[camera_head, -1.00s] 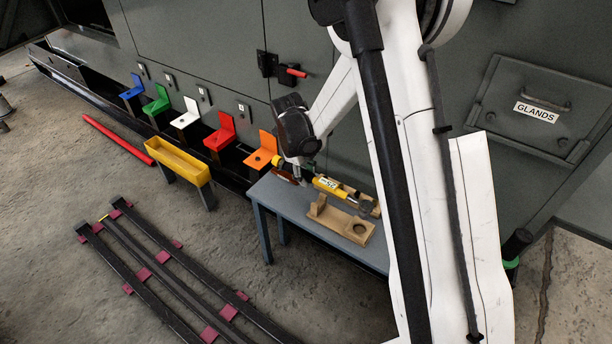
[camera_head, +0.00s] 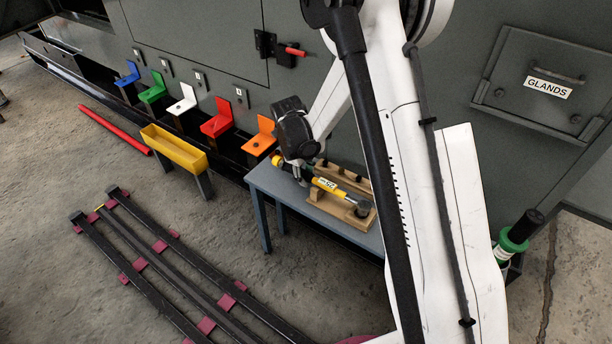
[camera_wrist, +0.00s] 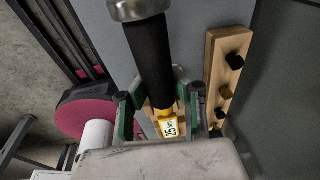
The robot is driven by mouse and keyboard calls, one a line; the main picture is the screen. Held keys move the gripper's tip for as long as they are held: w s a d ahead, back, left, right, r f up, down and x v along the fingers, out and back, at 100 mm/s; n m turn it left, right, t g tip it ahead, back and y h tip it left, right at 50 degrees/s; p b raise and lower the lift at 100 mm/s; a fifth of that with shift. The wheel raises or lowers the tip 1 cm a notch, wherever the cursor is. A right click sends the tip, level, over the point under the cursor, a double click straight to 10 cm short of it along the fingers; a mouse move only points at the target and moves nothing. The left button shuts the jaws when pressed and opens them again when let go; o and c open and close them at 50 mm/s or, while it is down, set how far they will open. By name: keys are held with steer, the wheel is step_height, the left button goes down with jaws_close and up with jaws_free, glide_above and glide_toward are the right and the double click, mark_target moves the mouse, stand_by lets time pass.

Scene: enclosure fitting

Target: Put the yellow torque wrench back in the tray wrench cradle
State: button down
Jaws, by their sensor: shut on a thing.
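The yellow torque wrench (camera_head: 327,184) lies across my closed gripper (camera_head: 303,178) in the head view, above the table. In the wrist view its black handle (camera_wrist: 150,60) with a metal end points up the picture, and its yellow labelled body (camera_wrist: 168,127) sits between my green-padded fingers (camera_wrist: 158,110). The wooden wrench cradle (camera_head: 328,206) stands on the blue-grey table under the wrench. The wrench's far end is over the cradle's right side. I cannot tell whether the wrench touches the cradle; my gripper hides part of it in the wrist view.
A wooden strip with several dark pegs (camera_wrist: 218,75) runs beside the wrench along the table's back (camera_head: 345,174). The table (camera_head: 270,182) stands near the grey enclosure. A yellow trough (camera_head: 175,150), coloured brackets and floor rails (camera_head: 165,270) lie to the left.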

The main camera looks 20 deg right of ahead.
steer(key=shift+f, duration=0.5)
